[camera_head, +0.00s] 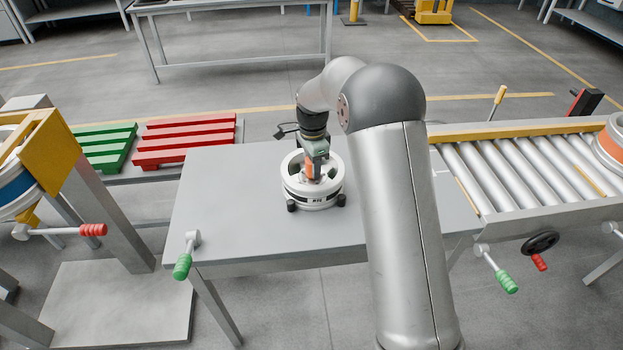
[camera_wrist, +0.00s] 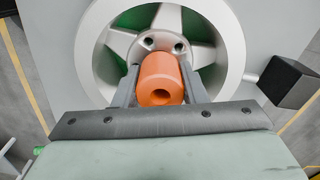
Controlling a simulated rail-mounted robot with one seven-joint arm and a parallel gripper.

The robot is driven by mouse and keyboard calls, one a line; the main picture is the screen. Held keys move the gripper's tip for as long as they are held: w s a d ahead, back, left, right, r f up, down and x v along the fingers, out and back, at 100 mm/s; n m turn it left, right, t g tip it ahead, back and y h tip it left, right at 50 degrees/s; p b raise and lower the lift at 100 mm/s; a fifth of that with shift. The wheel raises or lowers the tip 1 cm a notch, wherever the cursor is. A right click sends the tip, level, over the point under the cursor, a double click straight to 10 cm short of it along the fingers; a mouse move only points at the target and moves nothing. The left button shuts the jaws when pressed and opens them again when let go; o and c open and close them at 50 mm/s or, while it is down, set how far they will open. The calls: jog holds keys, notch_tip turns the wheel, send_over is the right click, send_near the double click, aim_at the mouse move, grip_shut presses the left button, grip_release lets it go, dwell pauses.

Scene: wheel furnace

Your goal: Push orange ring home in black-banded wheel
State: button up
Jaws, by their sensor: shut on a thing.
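The wheel (camera_head: 312,190) is light grey with a black band around its side and lies flat on the grey table. In the wrist view its rim (camera_wrist: 88,62) and spokes (camera_wrist: 126,28) show from above. My gripper (camera_head: 314,172) is over the wheel's middle, pointing down. In the wrist view my gripper (camera_wrist: 160,84) is shut on the orange ring (camera_wrist: 160,76), a short cylinder with a hole in its end. The ring is at the wheel's hub (camera_wrist: 152,42). How deep it sits there is hidden.
The grey table (camera_head: 230,215) has free room left of the wheel. Dark blocks (camera_head: 291,205) stand at the wheel's edge. A roller conveyor (camera_head: 530,165) is at the right. Red slats (camera_head: 185,140) and green slats (camera_head: 105,146) lie behind left. A green-handled lever (camera_head: 184,262) is at the table's front.

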jog(key=shift+f+b, duration=0.35)
jog(key=shift+f, duration=0.4)
jog(key=o, duration=1)
jog(key=shift+r, duration=0.1)
jog(key=shift+c, duration=1.2)
jog(key=shift+r, duration=0.1)
notch_tip(320, 180, up, 7)
jog(key=p, duration=0.4)
